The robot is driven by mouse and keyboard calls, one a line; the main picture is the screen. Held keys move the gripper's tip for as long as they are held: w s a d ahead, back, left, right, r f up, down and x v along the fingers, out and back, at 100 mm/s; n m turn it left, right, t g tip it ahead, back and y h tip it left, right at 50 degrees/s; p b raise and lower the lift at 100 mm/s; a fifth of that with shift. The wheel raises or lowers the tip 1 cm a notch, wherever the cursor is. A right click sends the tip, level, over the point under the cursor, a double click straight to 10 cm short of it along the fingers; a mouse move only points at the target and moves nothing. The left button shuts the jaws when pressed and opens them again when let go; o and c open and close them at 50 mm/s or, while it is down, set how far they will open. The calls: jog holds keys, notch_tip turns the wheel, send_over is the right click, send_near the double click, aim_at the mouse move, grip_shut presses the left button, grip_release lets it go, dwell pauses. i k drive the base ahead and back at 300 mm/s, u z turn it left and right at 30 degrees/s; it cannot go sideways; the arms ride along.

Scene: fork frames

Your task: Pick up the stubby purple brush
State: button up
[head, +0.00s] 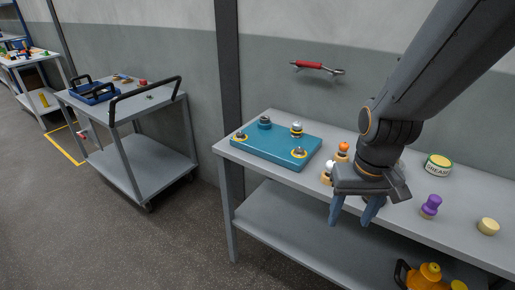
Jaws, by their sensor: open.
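The stubby purple brush (431,206) stands on the grey table at the right in the head view, with a rounded purple handle on top and a pale lower end. My gripper (353,217) is open, with its two blue-grey fingers pointing down over the front edge of the table. It is to the left of the purple brush and apart from it. Nothing shows between the fingers. My gripper and arm hide part of the table and some small things behind them.
A teal board (268,140) with several knobs lies on the table's left part. An orange-topped peg (343,151) and a white-topped one stand close behind my gripper. A round labelled tin (438,165) and a pale yellow piece (488,226) flank the brush. A cart (139,160) stands left.

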aim_at(429, 208)
jog(key=u, duration=0.05)
jog(key=k, duration=0.5)
jog(key=z, duration=1.55)
jog(key=i, duration=0.75)
jog(key=u, duration=2.1)
